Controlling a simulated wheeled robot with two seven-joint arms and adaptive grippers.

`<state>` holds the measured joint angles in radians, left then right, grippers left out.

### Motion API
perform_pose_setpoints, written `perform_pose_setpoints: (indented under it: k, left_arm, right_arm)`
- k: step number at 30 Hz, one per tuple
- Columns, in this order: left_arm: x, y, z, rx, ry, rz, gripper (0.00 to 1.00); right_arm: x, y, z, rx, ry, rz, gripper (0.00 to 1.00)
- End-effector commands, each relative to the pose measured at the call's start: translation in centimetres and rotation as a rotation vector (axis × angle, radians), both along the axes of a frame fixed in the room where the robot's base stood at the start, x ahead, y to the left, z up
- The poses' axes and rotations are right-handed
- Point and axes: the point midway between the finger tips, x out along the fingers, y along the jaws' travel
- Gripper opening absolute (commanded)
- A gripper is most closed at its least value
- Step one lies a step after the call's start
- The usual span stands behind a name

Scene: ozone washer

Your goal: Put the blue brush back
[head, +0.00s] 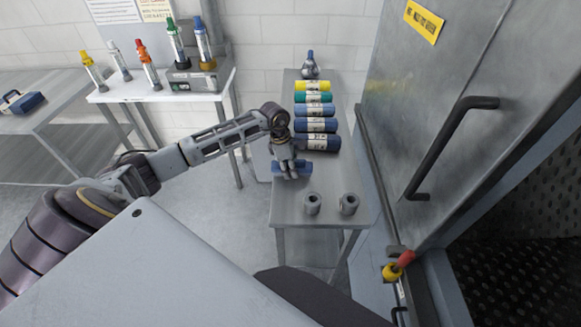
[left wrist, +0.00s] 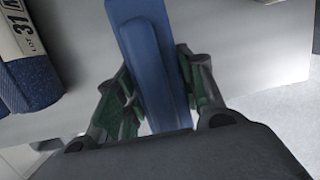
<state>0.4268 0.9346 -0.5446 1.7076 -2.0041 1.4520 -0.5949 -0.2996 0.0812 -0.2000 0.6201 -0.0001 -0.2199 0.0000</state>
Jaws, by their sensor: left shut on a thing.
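The blue brush (head: 303,167) is in my left gripper (head: 290,172), over the near part of the narrow grey table (head: 290,208). In the left wrist view the brush shows as a long blue block (left wrist: 150,60) between the two green-padded fingers (left wrist: 157,105), which are shut on it. I cannot tell whether the brush touches the table top. Its bristles are not visible. My right gripper is not in view.
Rolled cloths in yellow, green and blue (head: 316,125) lie in a row behind the brush, with a bottle (head: 310,68) beyond. Two grey cylinders (head: 312,203) (head: 348,204) stand at the near edge. A metal door with a handle (head: 440,150) is on the right. A white table (head: 150,95) holds several bottles.

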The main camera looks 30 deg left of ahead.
Motion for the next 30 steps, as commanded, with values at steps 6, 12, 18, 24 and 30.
perform_pose_setpoints:
  k: [6, 12, 18, 24, 30]
  left_arm:
    - [0.1, 0.0, -0.1, -0.001, -0.003, -0.001, 0.01]
    - [0.0, 0.0, -0.3, 0.0, -0.002, -0.001, 0.01]
    - [0.1, 0.0, -0.7, 0.0, -0.002, 0.0, 0.01]
    - [0.0, 0.0, -1.1, 0.0, -0.002, 0.0, 0.01]
    - [0.1, 0.0, -1.4, 0.0, -0.002, 0.0, 0.01]
  right_arm:
    - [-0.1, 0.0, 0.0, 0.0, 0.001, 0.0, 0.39]
    - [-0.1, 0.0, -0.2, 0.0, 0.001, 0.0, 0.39]
    - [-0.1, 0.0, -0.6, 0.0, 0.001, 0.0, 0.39]
    - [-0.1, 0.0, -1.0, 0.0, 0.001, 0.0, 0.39]
    - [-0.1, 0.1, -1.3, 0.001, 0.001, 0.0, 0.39]
